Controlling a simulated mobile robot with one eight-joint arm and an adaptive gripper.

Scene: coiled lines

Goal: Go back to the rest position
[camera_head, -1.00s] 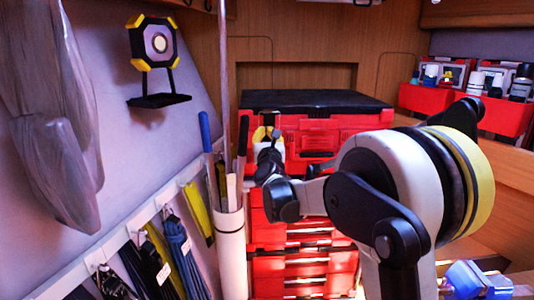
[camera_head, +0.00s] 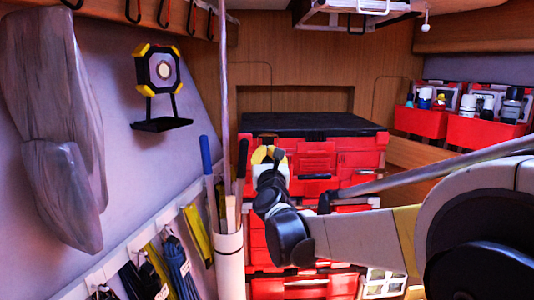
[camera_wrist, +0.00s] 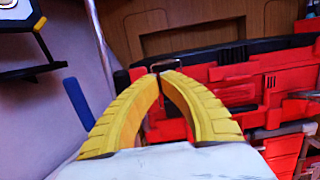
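My gripper (camera_head: 268,152) is in front of the red toolbox stack, near the middle of the head view. In the wrist view its two yellow fingers (camera_wrist: 160,74) curve inward and their tips come together. I see nothing held between them. Coiled lines hang from a white rail at the lower left: a blue one (camera_head: 178,266), a dark one (camera_head: 140,280) and a yellow one (camera_head: 196,234). My gripper is to the right of these lines and apart from them.
The red toolbox stack (camera_head: 345,150) has a black top. A white tube (camera_head: 230,262) holding poles stands left of my gripper. A yellow-black lamp (camera_head: 160,68) is on the left wall. Red bins (camera_head: 420,122) line the right shelf.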

